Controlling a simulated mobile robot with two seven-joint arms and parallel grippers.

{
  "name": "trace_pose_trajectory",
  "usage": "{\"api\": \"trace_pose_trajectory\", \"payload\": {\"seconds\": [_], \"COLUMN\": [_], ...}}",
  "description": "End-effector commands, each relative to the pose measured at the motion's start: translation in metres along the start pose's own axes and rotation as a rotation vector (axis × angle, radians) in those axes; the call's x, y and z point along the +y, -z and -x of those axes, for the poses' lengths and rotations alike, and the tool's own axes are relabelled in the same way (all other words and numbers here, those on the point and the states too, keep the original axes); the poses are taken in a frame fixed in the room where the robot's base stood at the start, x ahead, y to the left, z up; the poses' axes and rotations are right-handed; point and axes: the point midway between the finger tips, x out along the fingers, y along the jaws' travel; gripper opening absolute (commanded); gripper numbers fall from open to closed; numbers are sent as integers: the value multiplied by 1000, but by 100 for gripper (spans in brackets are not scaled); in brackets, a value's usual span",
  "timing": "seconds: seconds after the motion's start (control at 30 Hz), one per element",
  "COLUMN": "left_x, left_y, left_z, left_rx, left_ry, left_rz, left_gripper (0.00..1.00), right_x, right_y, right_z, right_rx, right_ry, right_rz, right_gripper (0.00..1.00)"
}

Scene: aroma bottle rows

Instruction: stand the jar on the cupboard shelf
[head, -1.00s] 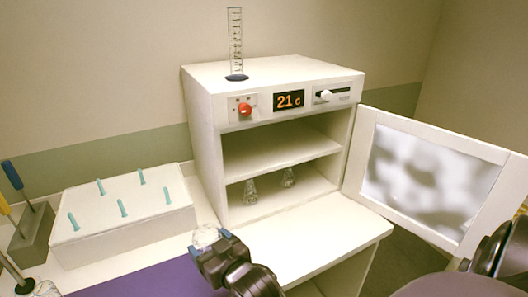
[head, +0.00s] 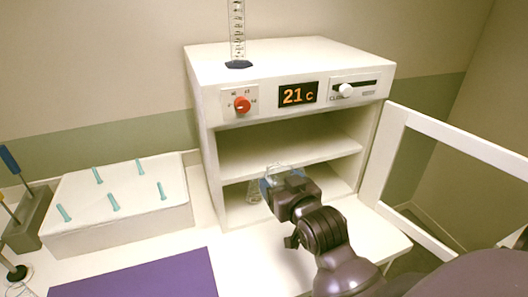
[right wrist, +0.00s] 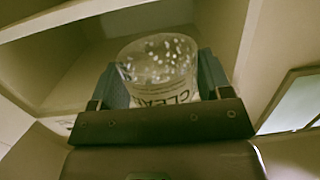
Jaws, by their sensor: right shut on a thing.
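The jar (right wrist: 158,62) is clear glass with dark lettering on a pale label. My right gripper (right wrist: 165,85) is shut on it, one blue-grey finger on each side. In the head view the jar (head: 276,171) shows only in part above my right gripper (head: 284,182). It is at the front of the open white cupboard (head: 209,129), near the height of the middle shelf (head: 285,156). I cannot tell whether it is past the front edge. My left gripper is not in view.
The cupboard door (head: 391,150) is open to the right. A measuring cylinder (head: 238,38) stands on top. A white block with teal pegs (head: 120,222) and a purple mat (head: 150,279) lie left.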

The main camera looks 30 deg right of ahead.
Motion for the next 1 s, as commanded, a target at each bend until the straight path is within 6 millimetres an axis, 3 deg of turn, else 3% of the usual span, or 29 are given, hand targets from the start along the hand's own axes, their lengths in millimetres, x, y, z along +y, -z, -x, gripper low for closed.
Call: {"api": "trace_pose_trajectory", "payload": {"seconds": [0.13,0.27,1.0], "left_x": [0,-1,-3], "left_y": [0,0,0], "left_z": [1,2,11], "left_rx": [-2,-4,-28], "left_ry": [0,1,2], "left_rz": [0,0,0], "left_gripper": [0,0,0], "right_x": [20,24,30], "right_y": [16,21,44], "right_z": [7,-5,-155], "right_rx": [5,3,3], "right_ry": [-36,-41,-41], "right_rz": [-4,-6,-5], "right_gripper": [47,47,47]}}
